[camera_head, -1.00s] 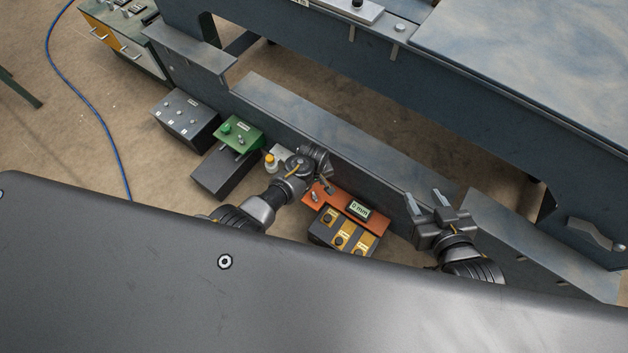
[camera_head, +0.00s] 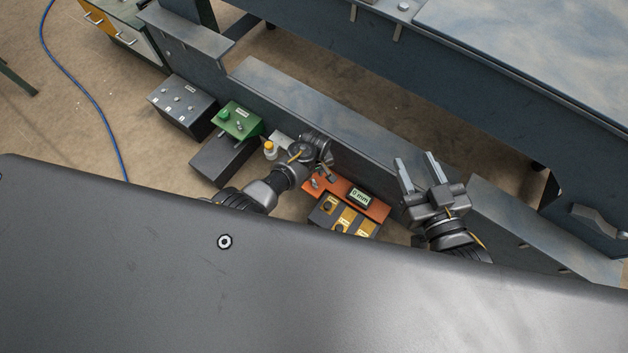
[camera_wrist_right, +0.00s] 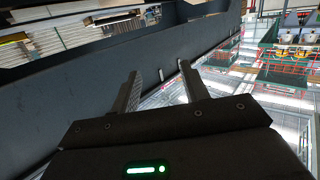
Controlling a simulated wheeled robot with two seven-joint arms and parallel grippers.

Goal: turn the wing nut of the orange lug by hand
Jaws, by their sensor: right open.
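The orange lug (camera_head: 376,208) is a flat plate low beside the long blue-grey beam, with a small display reading 0 mm (camera_head: 360,196). A small grey metal part (camera_head: 316,183) shows at its left end; I cannot tell for sure whether it is the wing nut. My left gripper (camera_head: 322,168) is over the left end of the lug, close to this part. Its fingers are mostly hidden, and contact cannot be made out. My right gripper (camera_head: 414,158) is open and empty, to the right of the lug. Its two spread fingers also show in the right wrist view (camera_wrist_right: 159,72).
The long beam (camera_head: 290,105) runs behind the lug. A box with yellow panels (camera_head: 343,218) sits in front of it. To the left are a green lug (camera_head: 240,120), a dark box (camera_head: 182,105) and a yellow-capped bottle (camera_head: 270,151). A blue cable (camera_head: 86,100) lies on the floor.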

